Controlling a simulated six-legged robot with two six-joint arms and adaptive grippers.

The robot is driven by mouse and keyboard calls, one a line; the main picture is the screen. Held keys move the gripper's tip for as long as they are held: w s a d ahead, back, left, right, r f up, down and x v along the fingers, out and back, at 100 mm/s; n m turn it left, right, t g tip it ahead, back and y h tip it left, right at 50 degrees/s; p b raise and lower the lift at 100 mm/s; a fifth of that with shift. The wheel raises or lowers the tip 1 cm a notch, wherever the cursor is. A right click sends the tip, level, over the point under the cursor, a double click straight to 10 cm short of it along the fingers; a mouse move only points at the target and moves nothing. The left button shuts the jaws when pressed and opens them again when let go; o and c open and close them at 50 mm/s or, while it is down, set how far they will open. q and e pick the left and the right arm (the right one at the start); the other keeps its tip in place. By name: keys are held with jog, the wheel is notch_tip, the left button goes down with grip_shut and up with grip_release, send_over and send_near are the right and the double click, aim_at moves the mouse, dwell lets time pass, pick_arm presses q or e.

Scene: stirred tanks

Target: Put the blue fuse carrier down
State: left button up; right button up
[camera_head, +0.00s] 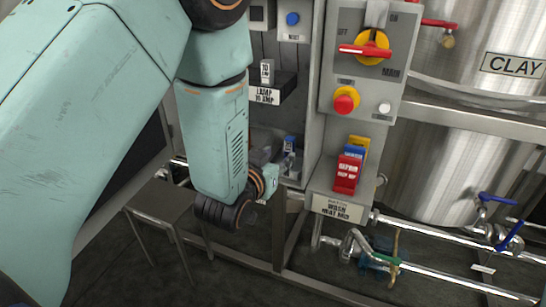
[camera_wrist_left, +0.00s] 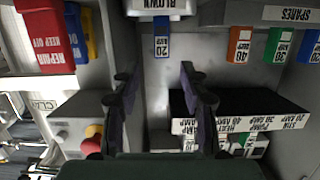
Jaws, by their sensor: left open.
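A blue fuse carrier marked 20 (camera_wrist_left: 162,40) is at the BLOWN label (camera_wrist_left: 160,5) in the left wrist view, which is upside down. It also shows small in the head view (camera_head: 289,143). My left gripper (camera_wrist_left: 162,90) is open, with nothing between its fingers. The carrier appears beyond the fingertips, in line with the gap and apart from them. Another blue carrier marked 20 (camera_wrist_left: 309,47) is at the SPARES label (camera_wrist_left: 292,14). In the head view the left gripper (camera_head: 279,176) is partly hidden by its wrist. My right gripper is not in view.
Orange (camera_wrist_left: 240,48) and green (camera_wrist_left: 277,46) carriers stand at SPARES. The black fuse block (camera_wrist_left: 245,102) juts out beside the gripper. Red tags (camera_head: 347,173), a red button (camera_head: 345,101) and the main switch (camera_head: 366,48) are on the panel to the right.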

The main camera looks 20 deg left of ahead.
pick_arm(q)
jog(key=shift+v, duration=0.85)
jog(key=shift+f, duration=0.1)
jog(key=s+a+f+g, duration=0.3)
jog(key=s+f+g, duration=0.5)
jog(key=s+f, duration=1.05)
jog(key=s+f+g, duration=0.3)
jog(key=s+f, duration=0.1)
jog(key=s, duration=0.5)
jog(key=s+f+g, duration=0.4)
jog(key=s, duration=0.4)
jog(key=shift+s+a+f+n, duration=0.15)
jog(key=shift+s+f+n, duration=0.15)
jog(key=shift+s+n, duration=0.1)
